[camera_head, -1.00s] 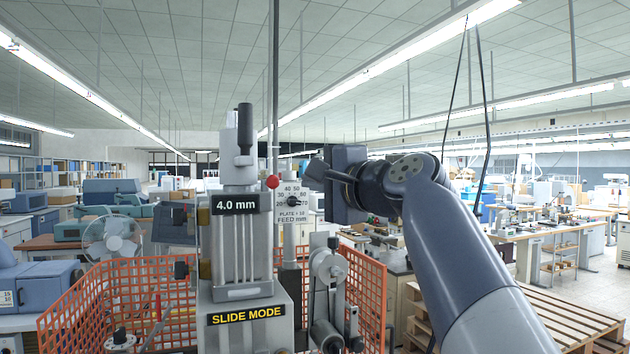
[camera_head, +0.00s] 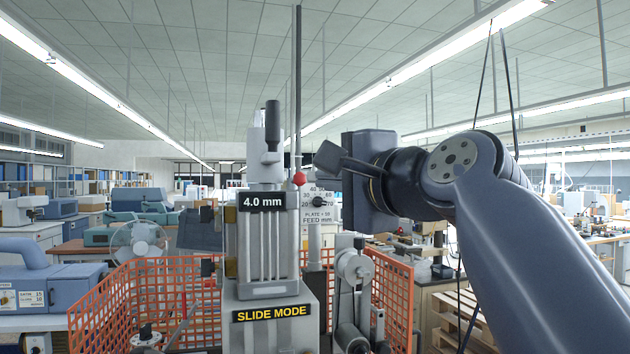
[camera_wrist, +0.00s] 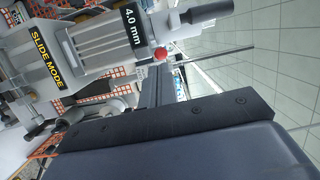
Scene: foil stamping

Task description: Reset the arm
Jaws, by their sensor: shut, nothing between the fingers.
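My arm reaches in from the lower right of the head view. My gripper (camera_head: 329,156) points left, with its dark fingers together and nothing visible between them. It is just right of the upper part of the grey stamping machine in the picture, near its red ball knob (camera_head: 299,178); I cannot tell the gap in depth. The machine (camera_head: 266,255) carries a "4.0 mm" label and a "SLIDE MODE" label. In the wrist view the machine (camera_wrist: 88,50) lies sideways at the upper left, and a dark part of my gripper fills the lower middle.
An orange mesh fence (camera_head: 95,308) surrounds the machine. A white feed dial (camera_head: 318,208) stands right of its column. A fan (camera_head: 139,246) and a blue machine (camera_head: 50,280) are at left. A wooden pallet (camera_head: 455,325) and workbenches are at right.

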